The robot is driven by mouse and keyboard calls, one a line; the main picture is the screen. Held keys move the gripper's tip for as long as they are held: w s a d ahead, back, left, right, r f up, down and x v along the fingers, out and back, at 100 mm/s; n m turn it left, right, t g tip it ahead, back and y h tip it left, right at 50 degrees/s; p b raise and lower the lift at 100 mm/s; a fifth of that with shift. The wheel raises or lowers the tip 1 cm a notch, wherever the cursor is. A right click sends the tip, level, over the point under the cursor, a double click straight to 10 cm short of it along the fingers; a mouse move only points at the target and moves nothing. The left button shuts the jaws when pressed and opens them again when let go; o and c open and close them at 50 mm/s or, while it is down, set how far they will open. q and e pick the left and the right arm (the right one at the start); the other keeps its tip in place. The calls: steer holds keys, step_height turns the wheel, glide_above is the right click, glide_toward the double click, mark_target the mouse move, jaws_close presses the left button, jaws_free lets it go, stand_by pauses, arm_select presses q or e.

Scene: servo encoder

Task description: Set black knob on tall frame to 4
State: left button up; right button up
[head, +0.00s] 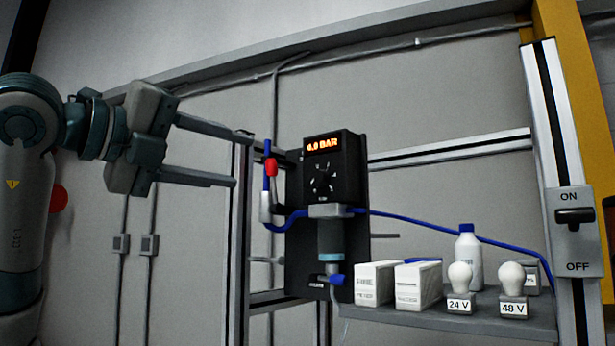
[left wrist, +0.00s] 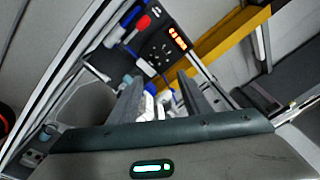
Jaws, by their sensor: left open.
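The black knob (head: 322,182) sits on the front of a black box (head: 345,150) on the tall frame (head: 240,230). Small white marks ring the knob, too small to read. An orange display (head: 322,144) above it shows a value in BAR; its first digit is unclear. In the left wrist view the knob's dial (left wrist: 158,58) shows beyond the fingers. My left gripper (head: 243,160) is open and empty, left of the box and apart from the knob, its fingers pointing right. My right gripper is not in view.
A grey shelf (head: 450,322) at lower right holds white boxes, a bottle (head: 468,258) and bulbs. An ON/OFF switch (head: 574,216) is at far right.

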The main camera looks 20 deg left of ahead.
arm_select(q)
steer(key=shift+d, duration=0.1)
steer(key=p, duration=0.9)
glide_toward(315, 178)
steer(key=x, duration=0.6)
steer(key=shift+w+d+r, duration=0.15)
steer(key=shift+w+d, duration=0.05)
steer(key=shift+w, duration=0.1)
steer(key=shift+w+d, duration=0.25)
steer(key=shift+w, duration=0.3)
steer(key=c, duration=1)
steer(key=shift+c, duration=0.2)
